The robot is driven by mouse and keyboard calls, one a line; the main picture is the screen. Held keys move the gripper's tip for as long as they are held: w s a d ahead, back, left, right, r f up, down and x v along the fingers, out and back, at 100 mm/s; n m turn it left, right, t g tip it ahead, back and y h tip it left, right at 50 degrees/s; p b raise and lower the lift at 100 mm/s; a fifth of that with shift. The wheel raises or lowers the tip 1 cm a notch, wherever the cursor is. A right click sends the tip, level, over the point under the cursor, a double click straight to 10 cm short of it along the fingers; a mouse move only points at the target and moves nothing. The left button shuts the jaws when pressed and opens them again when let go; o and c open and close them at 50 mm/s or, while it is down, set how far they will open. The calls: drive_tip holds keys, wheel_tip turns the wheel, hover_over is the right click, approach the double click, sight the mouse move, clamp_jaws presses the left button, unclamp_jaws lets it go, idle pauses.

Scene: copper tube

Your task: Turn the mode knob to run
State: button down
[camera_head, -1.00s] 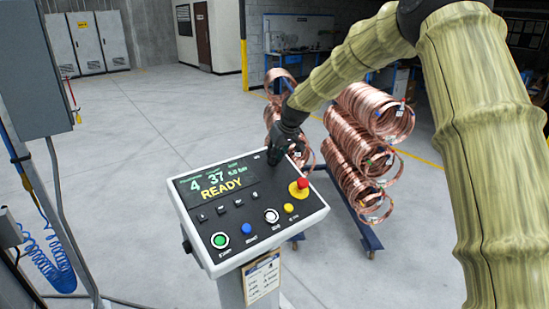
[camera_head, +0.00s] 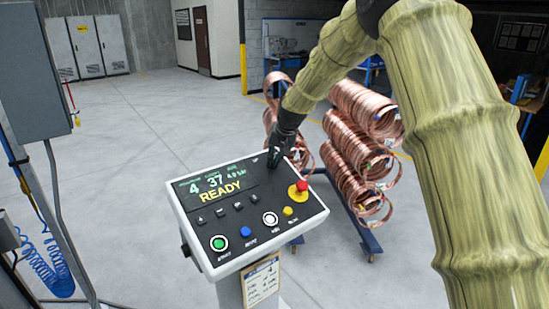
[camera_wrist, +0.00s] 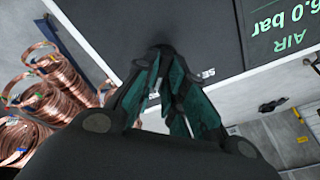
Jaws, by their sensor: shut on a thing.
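The control panel (camera_head: 262,205) is a tilted black face with a white frame, and its display (camera_head: 217,185) reads READY. My gripper (camera_head: 274,160) is at the panel's far right corner, beyond the display. In the wrist view its two dark, green-lined fingers (camera_wrist: 166,62) meet at the panel face, shut on a small dark piece, which is the mode knob by its place. The knob is mostly hidden by the fingers, so its pointer cannot be read. A small white label, partly covered, shows beside the fingertips.
A red emergency stop (camera_head: 299,189), a green button (camera_head: 219,243), a blue button (camera_head: 246,231) and a white-ringed control (camera_head: 270,218) sit on the panel. Copper coils (camera_head: 355,140) hang on a rack behind it. A grey cabinet (camera_head: 35,65) stands at left.

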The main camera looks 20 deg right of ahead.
drive_tip(key=shift+w+d+r, duration=0.1)
drive_tip(key=shift+r, duration=0.05)
drive_tip(key=c, duration=1.5)
unclamp_jaws()
drive_tip(key=v, duration=1.2)
drive_tip(key=shift+f, duration=0.2)
